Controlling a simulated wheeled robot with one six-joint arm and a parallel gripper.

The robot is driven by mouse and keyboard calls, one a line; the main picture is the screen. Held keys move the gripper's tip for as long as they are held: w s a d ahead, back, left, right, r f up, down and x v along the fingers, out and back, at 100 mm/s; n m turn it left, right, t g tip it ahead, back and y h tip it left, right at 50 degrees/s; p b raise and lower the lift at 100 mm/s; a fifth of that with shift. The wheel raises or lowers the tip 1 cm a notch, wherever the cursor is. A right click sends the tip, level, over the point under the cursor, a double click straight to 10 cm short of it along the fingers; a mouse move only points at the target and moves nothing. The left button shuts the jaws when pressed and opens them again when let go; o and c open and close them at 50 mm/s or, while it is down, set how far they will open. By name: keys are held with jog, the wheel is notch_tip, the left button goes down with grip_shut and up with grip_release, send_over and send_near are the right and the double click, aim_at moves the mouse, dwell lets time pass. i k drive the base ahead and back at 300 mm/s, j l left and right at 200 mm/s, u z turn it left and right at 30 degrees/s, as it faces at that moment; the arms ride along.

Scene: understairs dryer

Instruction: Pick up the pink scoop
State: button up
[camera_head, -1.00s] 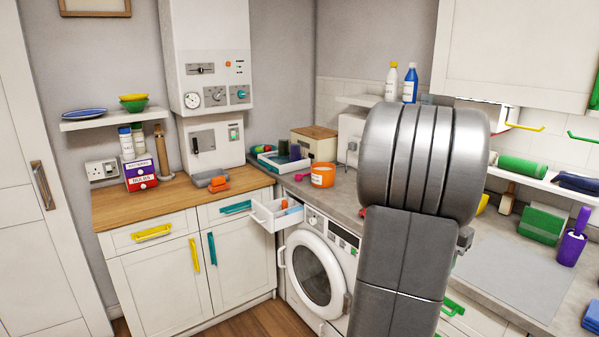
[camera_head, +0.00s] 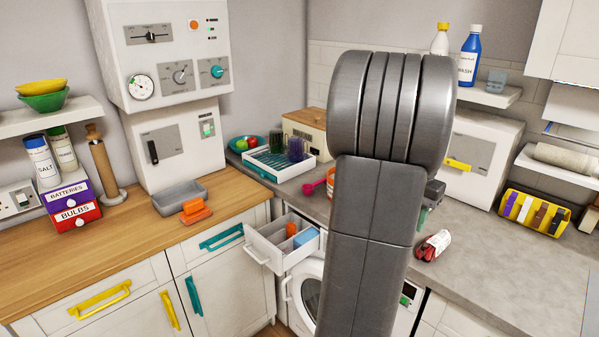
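The pink scoop (camera_head: 314,187) lies on the grey worktop, left of my arm. Its round end is close to an orange tub (camera_head: 331,183), which my arm mostly hides. I cannot tell whether the scoop touches the tub. My large grey arm fills the middle of the view. A small dark part shows at the arm's right side, but my gripper's fingers are hidden, and nothing is seen held.
A white tray (camera_head: 252,165) with dark green and purple tumblers stands behind the scoop. An open drawer (camera_head: 262,246) juts out below the worktop. A red-and-white item (camera_head: 433,246) lies right of my arm. Bare worktop (camera_head: 480,275) extends at the right.

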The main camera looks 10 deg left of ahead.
aim_at(308, 189)
jog(key=i+j, duration=0.65)
jog(key=i+j+z, duration=0.1)
jog(key=i+j, duration=0.5)
jog(key=j, duration=0.2)
